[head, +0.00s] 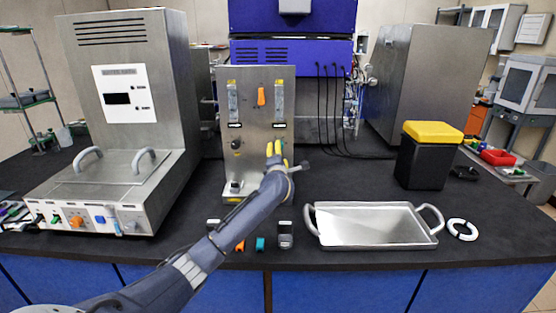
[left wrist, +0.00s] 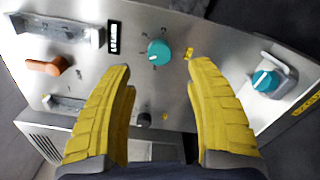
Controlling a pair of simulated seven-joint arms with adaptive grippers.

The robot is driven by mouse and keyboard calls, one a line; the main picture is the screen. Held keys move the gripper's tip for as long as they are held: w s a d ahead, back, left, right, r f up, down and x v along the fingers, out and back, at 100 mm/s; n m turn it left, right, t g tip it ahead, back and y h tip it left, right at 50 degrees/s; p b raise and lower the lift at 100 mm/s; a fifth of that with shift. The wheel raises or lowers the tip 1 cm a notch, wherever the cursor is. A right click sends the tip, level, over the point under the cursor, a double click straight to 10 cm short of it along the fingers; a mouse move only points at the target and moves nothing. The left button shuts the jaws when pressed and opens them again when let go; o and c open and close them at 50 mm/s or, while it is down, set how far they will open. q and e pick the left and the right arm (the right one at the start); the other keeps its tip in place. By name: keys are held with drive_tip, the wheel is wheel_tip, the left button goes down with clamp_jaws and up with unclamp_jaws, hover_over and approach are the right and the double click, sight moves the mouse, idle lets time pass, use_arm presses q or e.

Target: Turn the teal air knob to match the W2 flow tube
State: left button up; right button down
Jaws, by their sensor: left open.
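The upright metal panel (head: 257,122) carries two flow tubes, left (head: 232,100) and right (head: 279,100); their markings are too small to read, so I cannot tell which is W2. In the left wrist view a teal knob (left wrist: 158,53) with tick marks sits on the panel face, and a second teal knob (left wrist: 265,80) sits on a bracket at the right. My left gripper (head: 273,148) is at the panel's lower right. Its yellow fingers (left wrist: 160,66) are open, apart on either side of the first teal knob, with no clear contact. The arm hides that knob in the head view.
An orange handle (head: 261,96) is between the tubes, and a black knob (head: 236,145) is at the panel's left. A metal tray (head: 372,226) and a yellow-lidded black bin (head: 425,160) stand to the right. A steel unit (head: 128,90) stands left.

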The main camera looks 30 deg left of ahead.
use_arm(q)
drive_tip(key=shift+v, duration=1.75)
